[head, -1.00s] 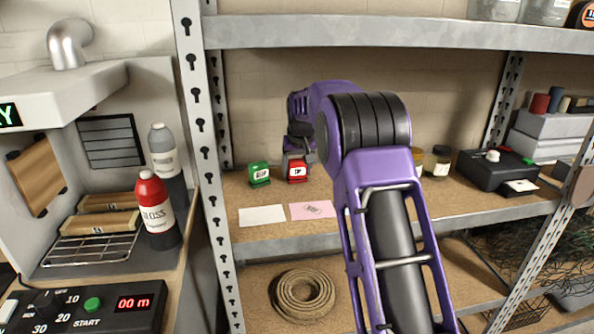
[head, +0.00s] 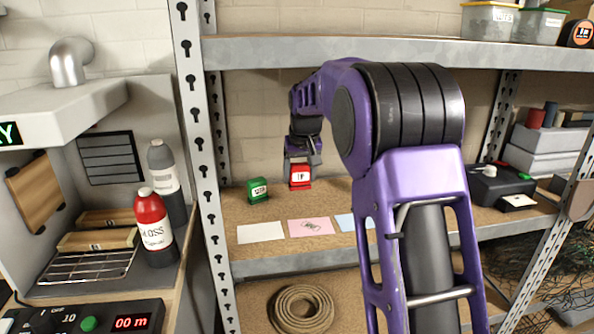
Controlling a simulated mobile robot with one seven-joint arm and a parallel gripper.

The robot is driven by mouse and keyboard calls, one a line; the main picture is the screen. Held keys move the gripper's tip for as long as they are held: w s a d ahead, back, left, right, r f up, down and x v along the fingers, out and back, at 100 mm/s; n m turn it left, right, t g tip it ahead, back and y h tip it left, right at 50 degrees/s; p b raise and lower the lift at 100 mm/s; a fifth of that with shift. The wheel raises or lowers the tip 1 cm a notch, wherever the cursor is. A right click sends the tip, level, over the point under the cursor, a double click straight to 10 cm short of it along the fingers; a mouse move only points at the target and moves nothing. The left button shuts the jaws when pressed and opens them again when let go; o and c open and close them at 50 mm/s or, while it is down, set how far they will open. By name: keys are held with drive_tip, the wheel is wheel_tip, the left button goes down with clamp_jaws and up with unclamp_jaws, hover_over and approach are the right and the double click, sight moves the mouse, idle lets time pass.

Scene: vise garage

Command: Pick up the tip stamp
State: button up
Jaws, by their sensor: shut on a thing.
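The tip stamp (head: 300,176) is a red block with a white label on its front, in the middle of the head view. My gripper (head: 300,157) points down and is shut on the top of the red stamp. The stamp's base appears close to the shelf board; I cannot tell for sure whether it is clear of it. A green stamp (head: 258,191) with a white label stands on the shelf just left of the red one.
On the shelf (head: 330,256), a white card (head: 260,233), a pink card (head: 311,227) and a partly hidden blue card (head: 346,222) lie in front of the stamps. A metal upright (head: 200,160) stands left. A black box (head: 496,187) sits right. My arm hides the shelf's middle.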

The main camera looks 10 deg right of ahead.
drive_tip(key=s, duration=1.3)
drive_tip(key=shift+s+b, duration=0.25)
drive_tip(key=shift+b, duration=0.05)
